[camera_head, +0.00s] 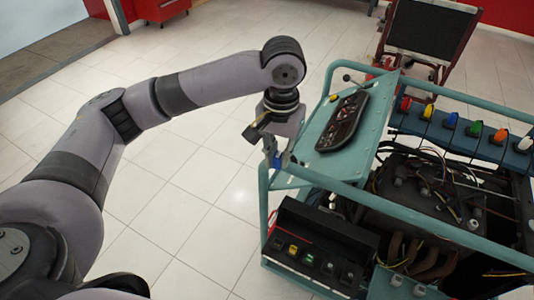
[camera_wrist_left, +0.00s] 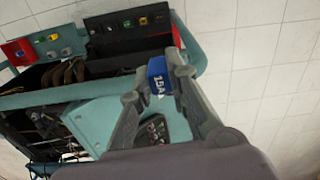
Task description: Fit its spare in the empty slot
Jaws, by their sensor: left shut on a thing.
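My left gripper (camera_head: 281,158) is shut on a blue fuse. The fuse (camera_wrist_left: 157,76) shows in the left wrist view with "15A" in white on its face, between the two grey fingers. The gripper points down beside the left edge of the teal engine trainer (camera_head: 312,168), above the black fuse box. The fuse box (camera_head: 322,240) is low at the front left of the trainer, apart from the gripper. Its front row has a yellow piece (camera_head: 293,249), a green piece (camera_head: 308,257) and dark positions; I cannot tell which slot is empty. My right gripper is not in view.
An instrument cluster (camera_head: 342,122) sits on the trainer's sloping panel. Coloured plugs line the back rail (camera_head: 463,124). Teal tube rails (camera_head: 400,213) frame the engine and wiring. A dark-panelled red cart (camera_head: 428,38) stands behind. The tiled floor (camera_head: 190,195) at left is clear.

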